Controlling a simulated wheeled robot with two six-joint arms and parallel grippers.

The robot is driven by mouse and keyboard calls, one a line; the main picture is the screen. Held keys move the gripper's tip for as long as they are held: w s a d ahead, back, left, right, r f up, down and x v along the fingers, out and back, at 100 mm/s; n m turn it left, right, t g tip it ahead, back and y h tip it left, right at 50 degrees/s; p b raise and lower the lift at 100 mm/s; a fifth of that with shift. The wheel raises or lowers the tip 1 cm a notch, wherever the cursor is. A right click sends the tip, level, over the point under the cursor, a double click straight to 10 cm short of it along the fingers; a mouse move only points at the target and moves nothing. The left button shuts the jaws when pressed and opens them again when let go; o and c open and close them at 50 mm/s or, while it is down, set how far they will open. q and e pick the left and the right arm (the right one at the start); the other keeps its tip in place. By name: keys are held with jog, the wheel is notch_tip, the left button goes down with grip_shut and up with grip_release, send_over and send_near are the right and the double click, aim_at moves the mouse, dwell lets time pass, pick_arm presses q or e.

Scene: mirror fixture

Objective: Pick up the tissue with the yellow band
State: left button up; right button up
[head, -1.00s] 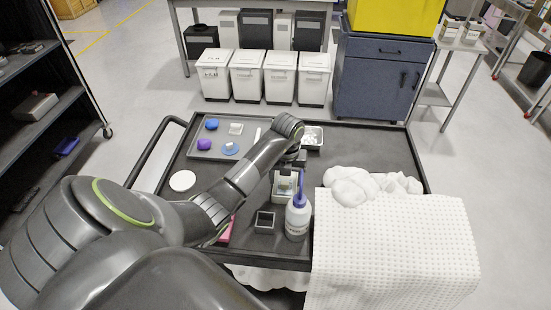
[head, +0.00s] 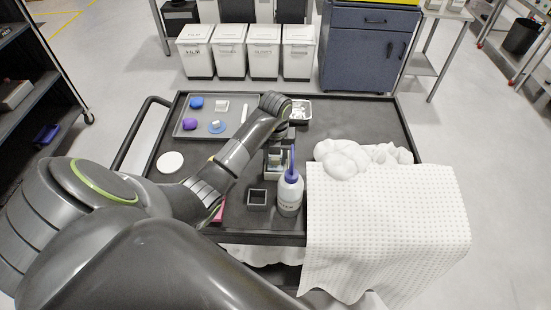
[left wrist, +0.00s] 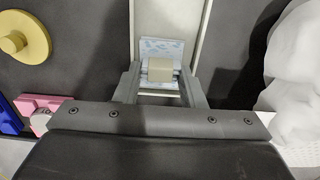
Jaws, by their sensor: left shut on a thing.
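My left gripper (left wrist: 160,88) is in the left wrist view, its two fingers closed on a small folded tissue (left wrist: 152,46) with a pale blue and white pattern. A beige block-like piece (left wrist: 161,68) shows on the tissue, and a thin pale yellowish strip lies between the fingers. The tissue is at a light grey open holder (left wrist: 206,38); I cannot tell whether it is clear of the holder. In the head view the holder (head: 270,176) stands on the cart behind the bottle, and my left forearm hides much of the gripper. My right gripper is not in view.
A wash bottle (head: 289,193) with a blue nozzle stands close to the holder. A small dark square tray (head: 257,199) is left of it. The cart's back right is clear.

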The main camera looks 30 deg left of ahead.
aim_at(275, 158)
pick_arm(q)
jog(key=shift+r, duration=0.35)
notch_tip(275, 158, up, 3)
jog(key=shift+a+r+b, duration=0.1)
jog(key=shift+r+b, duration=0.05)
jog(key=shift+b, duration=0.35)
notch_tip(275, 158, up, 4)
jog(key=p, duration=0.3)
jog(key=shift+r, duration=0.15)
jog(key=shift+r+p, duration=0.85)
jog(key=shift+p, duration=0.2)
jog(key=o, duration=0.3)
jog(key=shift+c, duration=1.3)
jog(key=shift+f, duration=0.1)
